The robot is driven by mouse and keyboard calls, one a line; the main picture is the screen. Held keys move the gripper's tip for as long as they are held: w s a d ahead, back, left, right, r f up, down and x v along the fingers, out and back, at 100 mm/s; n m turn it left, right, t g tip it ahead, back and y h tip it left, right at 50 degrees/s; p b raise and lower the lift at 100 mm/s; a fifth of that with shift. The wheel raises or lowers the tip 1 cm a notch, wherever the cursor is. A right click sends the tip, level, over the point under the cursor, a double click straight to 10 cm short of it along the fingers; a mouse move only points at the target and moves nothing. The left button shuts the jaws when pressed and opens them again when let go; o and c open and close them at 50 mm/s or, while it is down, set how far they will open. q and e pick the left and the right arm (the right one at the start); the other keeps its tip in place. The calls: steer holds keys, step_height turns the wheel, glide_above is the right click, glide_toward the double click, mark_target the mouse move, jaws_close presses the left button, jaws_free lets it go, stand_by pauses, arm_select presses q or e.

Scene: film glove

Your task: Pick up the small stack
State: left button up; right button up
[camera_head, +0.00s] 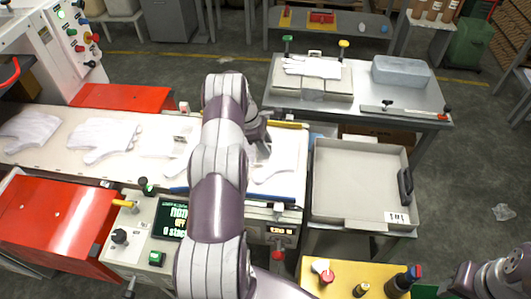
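My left arm reaches over the white conveyor from the bottom middle. Its gripper (263,150) is low over the conveyor's right end, at a pale film glove or small stack of gloves (274,172). The arm hides part of this spot, and I cannot tell whether the fingers are closed on it or how many layers lie there. More white gloves (104,138) lie flat along the conveyor to the left. Part of my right arm shows in the bottom right corner; its gripper is out of view.
An empty grey tray (360,214) with a dark handle stands right of the conveyor end. A grey table (385,98) behind holds white gloves on a box (312,68) and a blue-grey bin (400,72). A control panel (140,235) and red covers flank the conveyor.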

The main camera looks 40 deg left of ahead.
arm_select(q)
jaws_close()
steer(key=shift+r, duration=0.1)
